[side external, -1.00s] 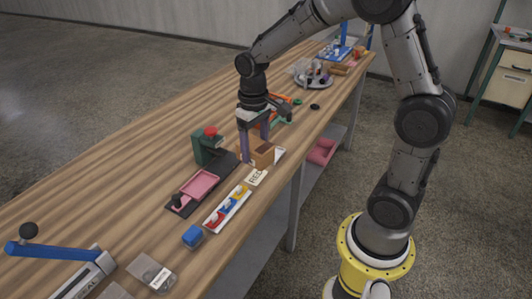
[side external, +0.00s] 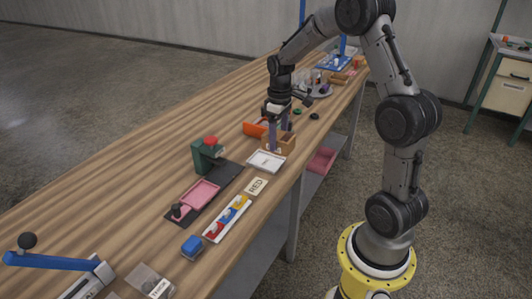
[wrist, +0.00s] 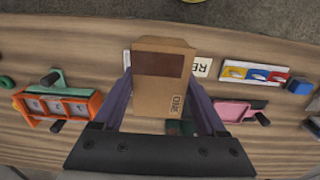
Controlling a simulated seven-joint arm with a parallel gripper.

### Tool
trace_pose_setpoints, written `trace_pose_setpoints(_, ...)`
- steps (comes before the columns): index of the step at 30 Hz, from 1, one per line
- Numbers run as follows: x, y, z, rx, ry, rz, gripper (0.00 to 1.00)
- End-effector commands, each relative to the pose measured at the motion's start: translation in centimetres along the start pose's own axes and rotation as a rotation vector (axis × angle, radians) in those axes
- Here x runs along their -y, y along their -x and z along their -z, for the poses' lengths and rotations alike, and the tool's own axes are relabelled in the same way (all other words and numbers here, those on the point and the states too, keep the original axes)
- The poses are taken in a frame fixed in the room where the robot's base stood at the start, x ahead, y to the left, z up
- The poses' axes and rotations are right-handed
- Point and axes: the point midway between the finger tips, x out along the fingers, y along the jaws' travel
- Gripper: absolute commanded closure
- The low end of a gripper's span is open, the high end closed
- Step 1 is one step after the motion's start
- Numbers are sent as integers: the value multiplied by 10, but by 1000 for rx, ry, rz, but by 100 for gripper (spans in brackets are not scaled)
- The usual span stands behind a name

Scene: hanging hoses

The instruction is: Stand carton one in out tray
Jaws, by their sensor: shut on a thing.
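Carton one (side external: 290,143) is a brown box. In the wrist view the carton (wrist: 158,92) shows a dark brown panel and small print like "ONE" at one edge. My gripper (side external: 278,143) is shut on it, with a purple finger on each side; the fingers also flank it in the wrist view (wrist: 160,78). The white out tray (side external: 266,161) lies on the bench just in front of the carton in the side view, its surface clear. In the wrist view the carton covers most of what lies below it. I cannot tell the gap between carton and bench.
An orange holder (side external: 255,128) stands left of my gripper. A green press with a red knob (side external: 206,153) and a pink tray (side external: 198,195) are nearer the camera. A "RED" card (side external: 256,186) and a rack of coloured pieces (side external: 227,218) lie along the front edge.

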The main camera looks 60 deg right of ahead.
Motion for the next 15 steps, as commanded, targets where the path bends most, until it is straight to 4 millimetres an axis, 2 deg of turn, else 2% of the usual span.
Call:
trace_pose_setpoints(3, -12, -13, 23, 2, 0, 1, 80)
trace_pose_setpoints(7, -21, -38, 38, 3, 0, 1, 80)
trace_pose_setpoints(12, -29, -58, 54, 0, 1, 0, 80)
trace_pose_setpoints(15, -31, -62, 58, -1, 1, 0, 80)
